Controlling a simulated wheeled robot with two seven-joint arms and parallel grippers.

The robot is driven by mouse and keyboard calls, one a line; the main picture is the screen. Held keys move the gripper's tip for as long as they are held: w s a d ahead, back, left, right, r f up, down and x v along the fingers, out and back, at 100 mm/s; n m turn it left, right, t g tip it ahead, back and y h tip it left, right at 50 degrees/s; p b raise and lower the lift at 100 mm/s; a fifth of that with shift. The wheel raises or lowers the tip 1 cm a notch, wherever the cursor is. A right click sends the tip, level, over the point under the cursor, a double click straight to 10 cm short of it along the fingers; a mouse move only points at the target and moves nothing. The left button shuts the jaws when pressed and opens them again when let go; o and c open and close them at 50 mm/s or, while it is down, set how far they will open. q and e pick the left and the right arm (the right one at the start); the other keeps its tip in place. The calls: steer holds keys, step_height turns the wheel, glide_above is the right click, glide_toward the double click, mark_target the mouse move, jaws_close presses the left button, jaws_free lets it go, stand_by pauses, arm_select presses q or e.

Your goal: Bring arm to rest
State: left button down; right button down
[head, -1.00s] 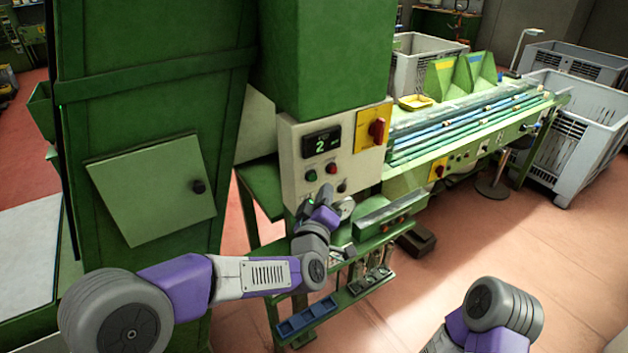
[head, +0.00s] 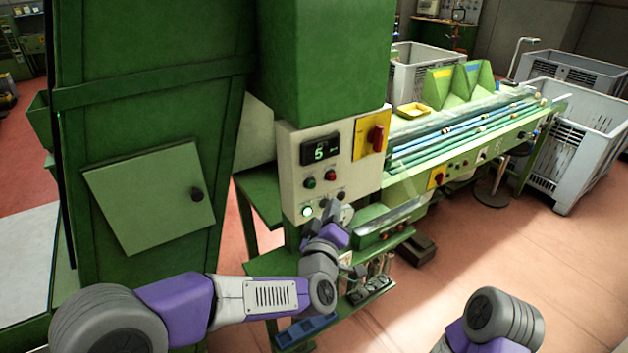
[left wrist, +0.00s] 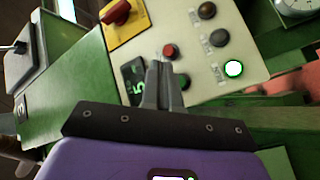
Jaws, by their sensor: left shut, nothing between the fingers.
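My left arm (head: 265,298) reaches in from the left in the head view, toward the cream control panel (head: 292,165). My left gripper (left wrist: 162,84) is shut and empty in the left wrist view, in front of the panel. In the head view the gripper is mostly hidden behind my wrist. The panel's display (head: 320,149) reads 5. A white button (head: 307,211) at its lower left is lit, and it also glows in the left wrist view (left wrist: 233,68). My right arm (head: 492,325) shows only in part at the bottom right, and its gripper is out of view.
A red rotary switch (head: 376,138) on a yellow plate stands out on the panel's right. A small green shelf with a blue tray (head: 306,330) is below my arm. A conveyor bench (head: 460,140) and grey crates (head: 580,140) stand at the right. Floor at the lower right is clear.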

arm_select(q)
steer(key=s+a+f+m+g, duration=0.1)
steer(key=a+f+g, duration=0.15)
steer(key=f, duration=0.75)
steer(key=s+a+f+m+g, duration=0.1)
steer(key=s+f+g, duration=0.15)
steer(key=f, duration=0.75)
steer(key=s+a+f+m+g, duration=0.1)
steer(key=a+f+g, duration=0.15)
steer(key=f, duration=0.65)
steer(key=s+a+f+m+g, duration=0.1)
steer(key=s+a+f+g, duration=0.1)
steer(key=s+f+g, duration=0.3)
steer(key=s+a+f+m+g+h, duration=0.1)
steer(key=s+f+g, duration=0.4)
steer(key=s+f, duration=0.9)
steer(key=s+a, duration=0.1)
steer(key=s, duration=0.4)
steer(key=shift+f+g, duration=0.15)
steer(key=shift+g, duration=0.2)
